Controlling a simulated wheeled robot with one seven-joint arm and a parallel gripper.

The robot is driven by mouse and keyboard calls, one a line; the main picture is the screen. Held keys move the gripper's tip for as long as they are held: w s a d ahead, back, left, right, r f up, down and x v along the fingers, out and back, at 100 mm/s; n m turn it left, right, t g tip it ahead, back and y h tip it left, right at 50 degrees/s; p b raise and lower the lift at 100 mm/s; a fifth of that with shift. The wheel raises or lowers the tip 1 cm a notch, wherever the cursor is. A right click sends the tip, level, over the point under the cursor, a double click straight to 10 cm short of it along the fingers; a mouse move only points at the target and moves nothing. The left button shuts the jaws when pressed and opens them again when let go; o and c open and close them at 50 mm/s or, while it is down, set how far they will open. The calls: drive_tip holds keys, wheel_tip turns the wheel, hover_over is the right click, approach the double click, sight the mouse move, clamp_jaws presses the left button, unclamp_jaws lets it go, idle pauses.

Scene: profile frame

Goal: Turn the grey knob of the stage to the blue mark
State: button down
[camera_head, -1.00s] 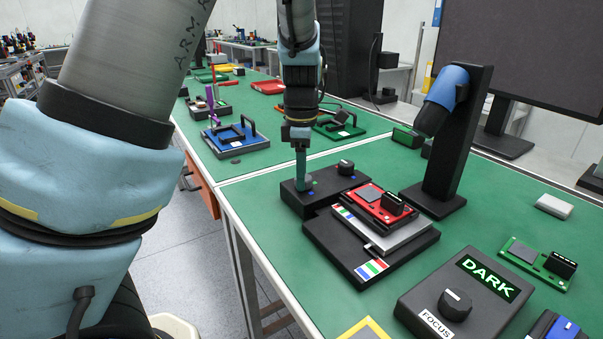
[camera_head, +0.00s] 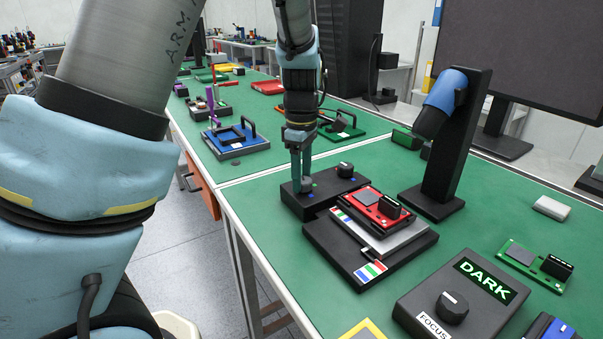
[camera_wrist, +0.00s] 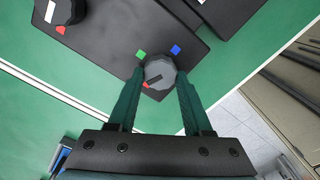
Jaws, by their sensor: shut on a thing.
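The grey knob (camera_wrist: 160,72) sits on the black control box (camera_head: 325,194) of the stage. My gripper (camera_wrist: 160,76) is shut on it, one finger on each side. The knob also shows low between my fingers in the head view (camera_head: 306,185). In the wrist view the blue mark (camera_wrist: 176,49) lies beyond the knob to the upper right, the green mark (camera_wrist: 140,53) to the upper left, and the red mark (camera_wrist: 146,85) at the lower left. The knob's dark pointer line runs toward the red mark, away from the blue one.
A second, black knob (camera_head: 345,169) stands on the same box. The stage plate (camera_head: 405,236) carries a red board (camera_head: 370,203). A black post with a blue head (camera_head: 447,90) rises to the right. A focus box reading DARK (camera_head: 465,300) is in front.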

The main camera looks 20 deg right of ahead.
drive_tip(key=m, duration=0.4)
drive_tip(key=shift+w+m, duration=0.1)
drive_tip(key=shift+m, duration=0.2)
drive_tip(key=m, duration=0.3)
drive_tip(key=shift+d+m+p, duration=0.1)
drive_tip(key=shift+m+p, duration=0.2)
drive_tip(key=m, duration=0.3)
drive_tip(key=shift+d+m, duration=0.1)
drive_tip(key=shift+m, duration=0.2)
drive_tip(key=m, duration=0.4)
drive_tip(key=shift+m, duration=0.3)
drive_tip(key=m+p, duration=0.1)
drive_tip(key=m, duration=0.3)
drive_tip(key=shift+d, duration=0.1)
drive_tip(key=m, duration=0.2)
drive_tip(key=m+p, duration=0.1)
drive_tip(key=m, duration=0.1)
drive_tip(key=shift+s+r, duration=0.1)
drive_tip(key=shift+s, duration=0.1)
drive_tip(key=m+p, duration=0.2)
drive_tip(key=m, duration=0.2)
drive_tip(key=shift+s, duration=0.1)
drive_tip(key=shift+m+p, duration=0.6)
drive_tip(key=shift+m, duration=1)
